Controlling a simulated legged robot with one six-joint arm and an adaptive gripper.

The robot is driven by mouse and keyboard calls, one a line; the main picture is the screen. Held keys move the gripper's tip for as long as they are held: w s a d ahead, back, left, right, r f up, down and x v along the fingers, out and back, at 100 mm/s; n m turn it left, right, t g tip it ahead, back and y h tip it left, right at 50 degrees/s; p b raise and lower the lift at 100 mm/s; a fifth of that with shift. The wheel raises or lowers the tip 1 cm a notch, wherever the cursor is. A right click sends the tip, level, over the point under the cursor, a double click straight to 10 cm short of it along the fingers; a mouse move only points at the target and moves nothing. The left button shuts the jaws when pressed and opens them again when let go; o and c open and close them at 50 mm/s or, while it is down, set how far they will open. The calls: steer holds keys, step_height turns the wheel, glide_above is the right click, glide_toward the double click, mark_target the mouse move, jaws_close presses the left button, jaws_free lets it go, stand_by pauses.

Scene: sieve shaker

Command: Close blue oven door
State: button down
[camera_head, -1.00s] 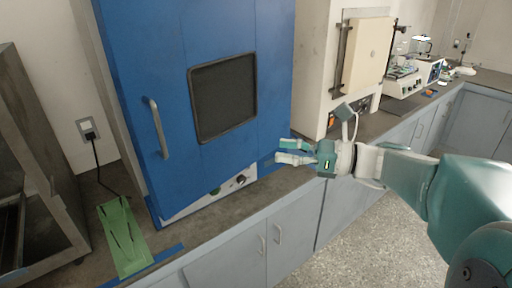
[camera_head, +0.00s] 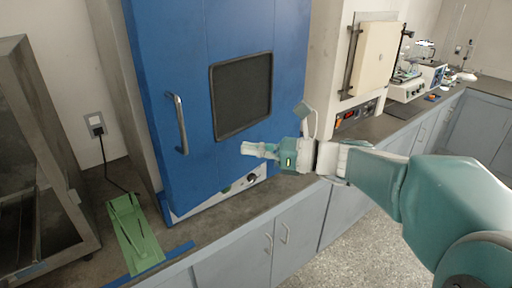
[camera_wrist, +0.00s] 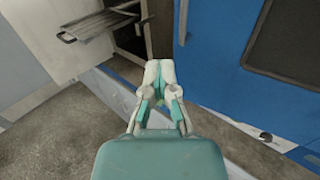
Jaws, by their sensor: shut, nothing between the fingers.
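The blue oven door (camera_head: 187,75) has a dark window (camera_head: 243,95) and a metal handle (camera_head: 180,124) near its left edge. Its left edge seems to stand slightly off the cabinet side, but the gap is hard to judge. My gripper (camera_head: 245,150) is shut and empty, in front of the door's lower right part, below the window and right of the handle. In the wrist view the gripper (camera_wrist: 160,66) shows its fingertips together. The blue door (camera_wrist: 225,75), handle (camera_wrist: 183,22) and window (camera_wrist: 290,40) lie to their right. I cannot tell whether the fingers touch the door.
A control panel with knobs (camera_head: 252,179) lies under the door. A metal frame (camera_head: 35,150) stands left. A cream oven (camera_head: 371,57) and lab instruments (camera_head: 408,88) stand right.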

steer(key=c, duration=1.1)
jaws_free()
steer(key=shift+a, duration=0.25)
steer(key=o, duration=0.5)
steer(key=shift+d, duration=0.1)
steer(key=shift+c, duration=0.2)
steer(key=d, duration=0.3)
steer(key=shift+r, duration=0.1)
